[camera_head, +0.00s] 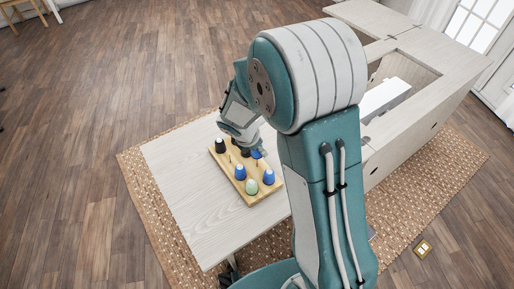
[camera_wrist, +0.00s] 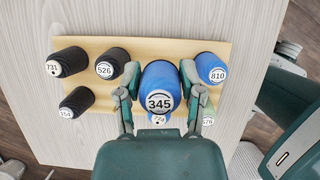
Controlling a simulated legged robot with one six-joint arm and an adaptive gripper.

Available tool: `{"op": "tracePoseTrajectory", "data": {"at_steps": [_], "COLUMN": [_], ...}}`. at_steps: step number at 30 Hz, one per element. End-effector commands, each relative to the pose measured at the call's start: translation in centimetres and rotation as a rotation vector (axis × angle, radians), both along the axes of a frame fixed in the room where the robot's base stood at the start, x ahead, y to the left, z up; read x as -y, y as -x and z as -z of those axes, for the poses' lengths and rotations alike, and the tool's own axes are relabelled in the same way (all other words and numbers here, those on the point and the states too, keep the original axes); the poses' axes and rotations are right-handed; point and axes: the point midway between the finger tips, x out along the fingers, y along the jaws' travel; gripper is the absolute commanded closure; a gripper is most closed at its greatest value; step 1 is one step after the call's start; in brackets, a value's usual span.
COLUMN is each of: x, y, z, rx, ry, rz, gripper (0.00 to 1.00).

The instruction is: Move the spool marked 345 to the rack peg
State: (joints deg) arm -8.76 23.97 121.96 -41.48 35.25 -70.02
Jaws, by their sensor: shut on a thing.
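The blue spool marked 345 (camera_wrist: 160,88) is between the two fingers of my gripper (camera_wrist: 159,72) in the wrist view, its white label facing the camera. My gripper is shut on it. It looks larger than the other spools and overlaps one behind it, so it appears held above the rack. The wooden rack (camera_wrist: 140,47) lies below, and it also shows on the table in the head view (camera_head: 259,196). The peg under the held spool is hidden. In the head view my gripper (camera_head: 247,148) is over the rack's far side, and its fingers are hard to make out.
Black spools 731 (camera_wrist: 69,61), 526 (camera_wrist: 113,62) and one more (camera_wrist: 78,100) stand at the rack's left. Blue spool 810 (camera_wrist: 209,65) and a partly hidden green spool (camera_wrist: 208,112) stand right. Another label (camera_wrist: 158,119) shows below 345. The pale table (camera_head: 200,205) is clear beside the rack.

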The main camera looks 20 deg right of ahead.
Motion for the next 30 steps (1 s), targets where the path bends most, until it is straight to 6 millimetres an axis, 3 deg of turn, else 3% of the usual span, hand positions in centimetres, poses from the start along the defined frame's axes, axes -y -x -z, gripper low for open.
{"op": "tracePoseTrajectory", "data": {"at_steps": [30], "x": [0.0], "y": [0.0], "z": [1.8], "rx": [0.000], "ry": [0.000], "rz": [0.000], "gripper": [0.76]}}
